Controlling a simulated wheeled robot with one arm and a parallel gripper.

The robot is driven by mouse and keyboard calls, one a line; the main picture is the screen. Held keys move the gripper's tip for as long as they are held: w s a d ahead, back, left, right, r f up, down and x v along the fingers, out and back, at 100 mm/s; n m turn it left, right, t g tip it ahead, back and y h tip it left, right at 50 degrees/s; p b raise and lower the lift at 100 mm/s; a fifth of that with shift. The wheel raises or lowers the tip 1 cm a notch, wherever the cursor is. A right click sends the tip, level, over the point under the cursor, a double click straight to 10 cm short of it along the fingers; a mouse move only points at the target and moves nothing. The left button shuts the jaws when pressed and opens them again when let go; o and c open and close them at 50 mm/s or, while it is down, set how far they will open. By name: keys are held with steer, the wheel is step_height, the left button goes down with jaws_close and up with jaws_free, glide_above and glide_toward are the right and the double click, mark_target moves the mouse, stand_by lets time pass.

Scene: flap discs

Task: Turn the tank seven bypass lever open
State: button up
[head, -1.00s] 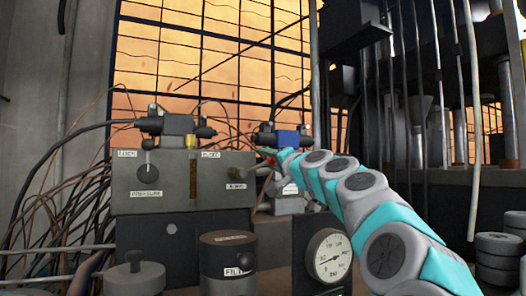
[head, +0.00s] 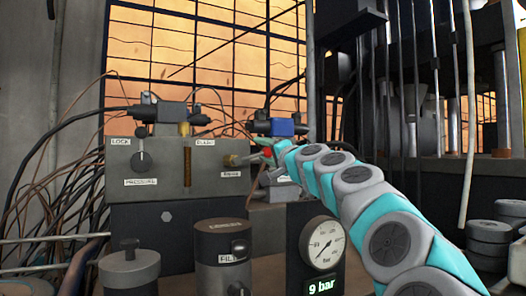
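My arm reaches in from the lower right, and my gripper (head: 262,149) is small and far off, at the right end of the grey valve block (head: 147,191). A small red part (head: 267,153) shows right at the gripper's fingers; I cannot tell whether it is a lever's tip or whether the fingers touch it. No label reading tank seven or bypass is legible. A brass-coloured fitting (head: 231,160) sticks out of the block just left of the gripper. The finger gap is too small to make out.
The block carries a black knob (head: 140,161) with LOCK and PRESSURE labels. In front stand a dark cylinder (head: 221,267) with a FILL label and a dial gauge (head: 320,244) over a display (head: 322,287) reading 9 bar. Loose cables hang at left. Stacked discs (head: 490,240) stand at right.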

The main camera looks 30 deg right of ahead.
steer(key=shift+o, duration=0.8)
steer(key=s+f, duration=0.1)
steer(key=s, duration=0.6)
steer(key=shift+s+d+f, duration=0.15)
steer(key=shift+s+f, duration=0.1)
steer(key=shift+s, duration=0.1)
